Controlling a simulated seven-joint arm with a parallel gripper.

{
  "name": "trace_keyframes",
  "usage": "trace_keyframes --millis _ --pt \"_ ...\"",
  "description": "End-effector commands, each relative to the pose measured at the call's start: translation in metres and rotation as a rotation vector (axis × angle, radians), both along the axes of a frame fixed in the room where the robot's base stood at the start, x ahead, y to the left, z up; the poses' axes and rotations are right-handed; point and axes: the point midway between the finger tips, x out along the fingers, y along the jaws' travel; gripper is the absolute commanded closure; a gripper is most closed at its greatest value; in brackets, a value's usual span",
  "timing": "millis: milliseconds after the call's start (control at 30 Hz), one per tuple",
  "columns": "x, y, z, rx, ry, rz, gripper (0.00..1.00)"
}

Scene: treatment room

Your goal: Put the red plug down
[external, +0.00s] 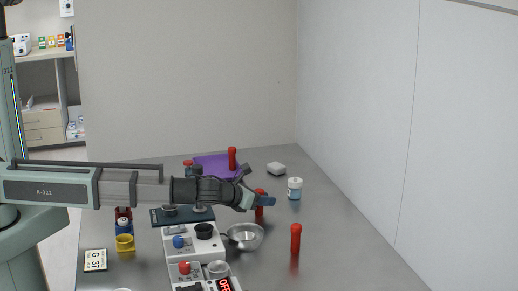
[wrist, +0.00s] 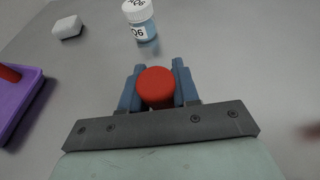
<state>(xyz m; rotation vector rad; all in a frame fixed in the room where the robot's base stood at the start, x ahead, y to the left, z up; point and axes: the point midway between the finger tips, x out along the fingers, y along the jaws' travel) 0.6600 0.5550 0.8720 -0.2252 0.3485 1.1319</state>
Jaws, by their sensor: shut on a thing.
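A red plug (external: 259,211) is held between the blue fingers of my gripper (external: 263,200). In the wrist view, the round top of the red plug (wrist: 155,87) sits between the two blue fingertips (wrist: 157,84). The plug looks upright; I cannot tell whether its lower end touches the table. A second red plug (external: 295,238) stands upright on the grey table (external: 335,250), to the right and nearer the camera.
A metal bowl (external: 245,236) and a control box (external: 190,246) lie in front of my gripper. A labelled jar (external: 295,188) and a white block (external: 276,168) stand behind it to the right. The table's right side is mostly clear.

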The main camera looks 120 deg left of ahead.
Motion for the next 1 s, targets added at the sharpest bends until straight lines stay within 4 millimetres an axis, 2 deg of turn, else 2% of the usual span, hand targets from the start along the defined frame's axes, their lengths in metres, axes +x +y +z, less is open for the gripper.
trace_keyframes --millis 333,467,1000 --pt "0.0 0.0 0.001 0.0 0.0 0.0 1.0" --pt "0.0 0.0 0.007 0.001 -0.001 0.0 1.0" --pt "0.0 0.0 0.081 0.001 -0.001 0.0 1.0"
